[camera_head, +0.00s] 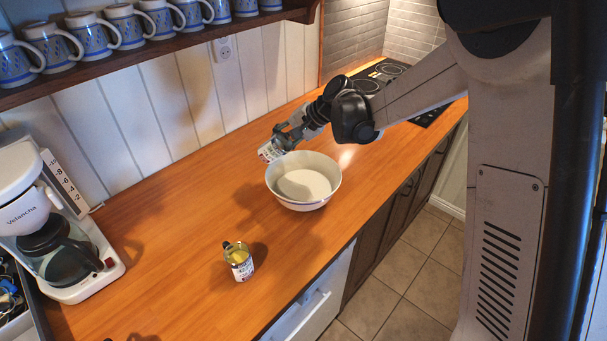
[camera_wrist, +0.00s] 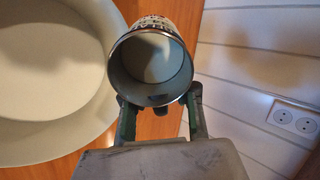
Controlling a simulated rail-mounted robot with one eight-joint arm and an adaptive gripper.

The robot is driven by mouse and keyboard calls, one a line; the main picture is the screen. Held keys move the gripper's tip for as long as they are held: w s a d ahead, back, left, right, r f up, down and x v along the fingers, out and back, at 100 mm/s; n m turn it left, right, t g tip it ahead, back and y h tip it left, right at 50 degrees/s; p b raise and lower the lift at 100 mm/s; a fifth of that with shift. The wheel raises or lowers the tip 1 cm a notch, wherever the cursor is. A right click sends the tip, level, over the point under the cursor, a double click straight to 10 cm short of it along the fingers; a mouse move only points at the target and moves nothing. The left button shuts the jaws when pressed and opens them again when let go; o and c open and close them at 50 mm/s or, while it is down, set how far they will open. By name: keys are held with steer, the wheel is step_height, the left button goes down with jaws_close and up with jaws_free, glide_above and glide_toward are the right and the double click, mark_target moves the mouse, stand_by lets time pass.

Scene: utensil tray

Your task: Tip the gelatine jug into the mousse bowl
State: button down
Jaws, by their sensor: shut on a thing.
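The mousse bowl (camera_head: 303,193) is a wide white bowl on the wooden counter; its pale rim and inside fill the left of the wrist view (camera_wrist: 100,112). My gripper (camera_head: 283,141) is beside its far left rim. In the wrist view my gripper (camera_wrist: 158,108) is shut on a round metal-rimmed vessel with a printed label (camera_wrist: 158,22), which I take for the gelatine jug. It also shows in the head view (camera_head: 269,152), tilted, just off the bowl's rim. Its inside looks pale grey; whether that is liquid or bare bottom, I cannot tell.
A coffee maker (camera_head: 70,255) is at the left. A shelf of blue-patterned mugs (camera_head: 95,38) hangs above. A hob (camera_head: 385,72) lies at the back. Counter (camera_head: 165,235) between is clear.

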steer(key=shift+f+b, duration=0.2)
steer(key=shift+b, duration=0.2)
steer(key=shift+y, duration=0.3)
steer(key=shift+f+t+y+b, duration=0.25)
steer(key=shift+y+b, duration=0.35)
steer(key=shift+b, duration=0.6)
steer(key=shift+r+t+y+b, duration=0.35)
steer(key=shift+r+y+b, duration=0.25)
steer(key=shift+b, duration=0.5)
steer(key=shift+f+y+b, duration=0.45)
steer(key=shift+y+b, duration=0.45)
steer(key=shift+b, duration=0.85)
steer(key=shift+d+f+t+b, duration=0.1)
steer(key=shift+d+t+b, duration=0.15)
steer(key=shift+t+b, duration=0.1)
steer(key=shift+s+r, duration=0.1)
steer(key=shift+r, duration=0.15)
steer(key=shift+s+d, duration=0.1)
steer(key=shift+d+f+h+b, duration=0.1)
steer(key=shift+f+h+b, duration=0.05)
steer(key=shift+h+b, duration=0.2)
